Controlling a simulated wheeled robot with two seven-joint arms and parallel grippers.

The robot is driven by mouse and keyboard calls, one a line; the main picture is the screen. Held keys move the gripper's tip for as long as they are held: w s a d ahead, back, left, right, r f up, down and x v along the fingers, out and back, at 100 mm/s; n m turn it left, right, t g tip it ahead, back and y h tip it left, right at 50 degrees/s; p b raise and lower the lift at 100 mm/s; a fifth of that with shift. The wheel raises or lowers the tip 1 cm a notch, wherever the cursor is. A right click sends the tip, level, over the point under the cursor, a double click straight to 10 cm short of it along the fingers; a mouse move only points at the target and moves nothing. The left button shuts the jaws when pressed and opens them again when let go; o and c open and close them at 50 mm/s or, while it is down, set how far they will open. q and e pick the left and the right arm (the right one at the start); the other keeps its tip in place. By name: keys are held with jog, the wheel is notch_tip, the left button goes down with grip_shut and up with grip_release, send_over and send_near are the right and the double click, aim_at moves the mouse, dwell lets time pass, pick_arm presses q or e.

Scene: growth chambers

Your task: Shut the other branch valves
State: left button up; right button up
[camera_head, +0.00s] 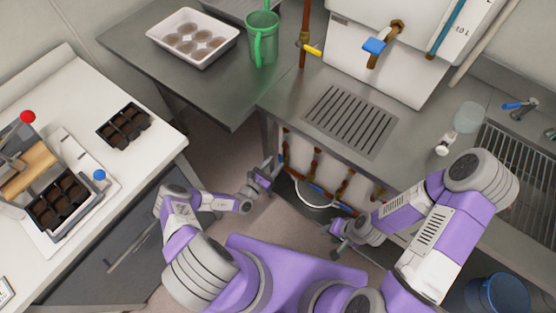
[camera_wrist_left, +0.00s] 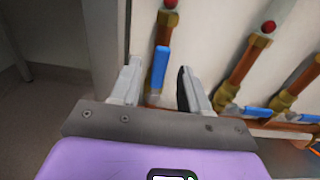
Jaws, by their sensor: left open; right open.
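Several copper branch pipes with brass valves run under the counter. In the left wrist view, the nearest valve has a blue lever (camera_wrist_left: 160,68) lying along its pipe. The second valve's blue lever (camera_wrist_left: 258,111) and the third valve's blue lever (camera_wrist_left: 306,118) lie across their pipes. My left gripper (camera_head: 271,168) is open in front of the nearest pipe, and its lever shows between the fingers; contact cannot be told. My right gripper (camera_head: 339,238) is open and low, in front of the pipes towards the right. The valves are small and partly hidden in the head view.
The steel counter (camera_head: 285,98) overhangs the pipes. A white tank (camera_head: 385,75) with a blue-handled tap stands on it. A yellow-handled valve (camera_head: 312,49) is on an upright pipe. A white ring-shaped hose (camera_head: 315,206) lies near the pipes. A blue bucket (camera_head: 500,295) is at lower right.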

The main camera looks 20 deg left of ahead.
aim_at(280, 158)
pick_arm(q)
jog(key=shift+b+x, duration=0.3)
jog(key=shift+x, duration=1.25)
jog(key=shift+c, duration=0.4)
grip_shut()
